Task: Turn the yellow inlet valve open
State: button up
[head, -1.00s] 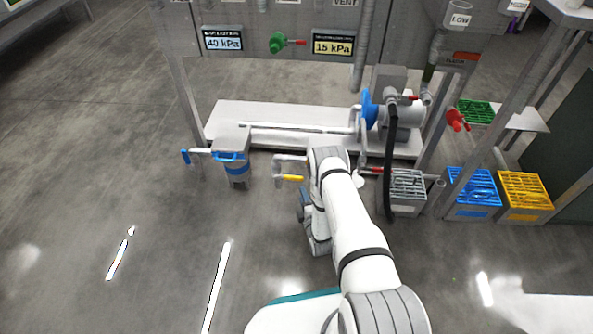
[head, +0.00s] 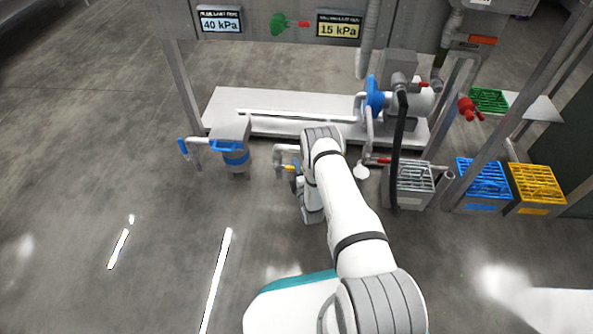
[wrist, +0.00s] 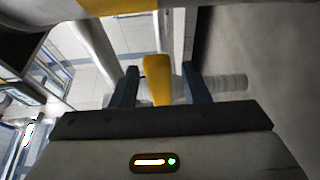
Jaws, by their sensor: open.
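The yellow inlet valve handle (head: 289,168) sits on a pale pipe just left of my arm's wrist in the head view, and is partly hidden there. In the wrist view the yellow handle (wrist: 157,82) stands between the two dark fingers of my gripper (wrist: 160,84). The fingers are apart, with a visible gap on each side of the handle. In the head view my gripper is mostly hidden by my arm.
A blue-handled strainer (head: 231,158) stands left of the valve. A pump with a blue wheel (head: 375,97) sits on a white plinth (head: 270,102) behind. A black hose and grey (head: 412,180), blue (head: 484,185) and yellow crates (head: 537,188) stand right. Floor at left is clear.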

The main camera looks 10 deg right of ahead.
grip_shut()
dwell(0.4)
